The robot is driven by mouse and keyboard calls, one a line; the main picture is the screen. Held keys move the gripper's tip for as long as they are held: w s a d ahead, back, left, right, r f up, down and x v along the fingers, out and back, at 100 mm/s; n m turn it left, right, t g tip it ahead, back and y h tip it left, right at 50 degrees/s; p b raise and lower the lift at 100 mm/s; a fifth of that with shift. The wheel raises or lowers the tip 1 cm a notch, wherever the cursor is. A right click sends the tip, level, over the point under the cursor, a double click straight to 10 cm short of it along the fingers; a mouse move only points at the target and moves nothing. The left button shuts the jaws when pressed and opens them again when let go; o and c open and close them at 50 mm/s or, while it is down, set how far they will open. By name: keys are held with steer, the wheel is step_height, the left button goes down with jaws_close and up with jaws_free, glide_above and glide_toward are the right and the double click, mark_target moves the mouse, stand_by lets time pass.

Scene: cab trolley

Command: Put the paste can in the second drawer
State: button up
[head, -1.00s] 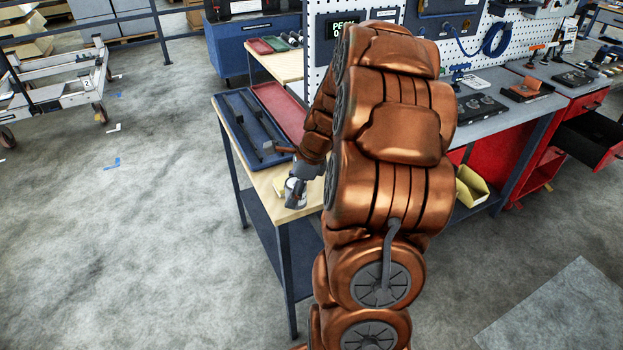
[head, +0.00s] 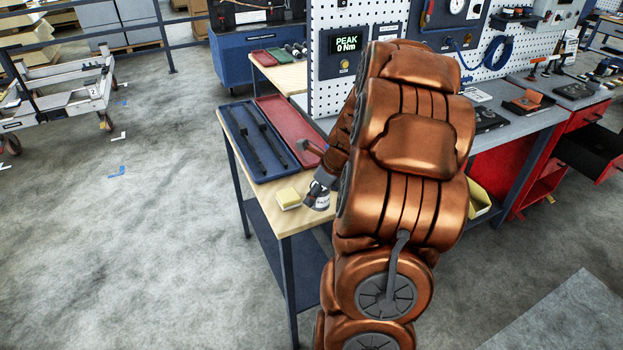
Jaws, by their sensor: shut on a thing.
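My gripper (head: 320,192) is shut on the paste can (head: 318,203), a small pale can with dark print. It holds the can over the right front part of the wooden bench top; the gap below the can is hard to judge. My arm hides part of the gripper. A red drawer cabinet (head: 535,178) stands at the right. One drawer (head: 592,152) is pulled out, with a dark inside, below a closed red drawer (head: 588,115). It looks like the second from the top. I see nothing in it.
A yellow and white block (head: 288,199) lies on the bench left of the can. A blue tray (head: 238,138) with dark tools and a red tray (head: 282,112) lie behind. A grey worktop (head: 535,122) with parts adjoins the cabinet. My arm hides the middle. Floor in front is clear.

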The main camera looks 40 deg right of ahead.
steer(key=w+d+p, duration=0.1)
steer(key=w+d, duration=0.1)
steer(key=w+d+p, duration=0.1)
steer(key=w, duration=0.2)
steer(key=w+d+f+p, duration=0.1)
steer(key=w+d, duration=0.1)
steer(key=shift+w+d, duration=0.35)
steer(key=shift+w, duration=0.05)
steer(key=shift+f+p, duration=0.95)
steer(key=shift+f, duration=0.75)
steer(key=shift+f, duration=0.1)
steer(key=o, duration=1.1)
steer(key=shift+o, duration=0.2)
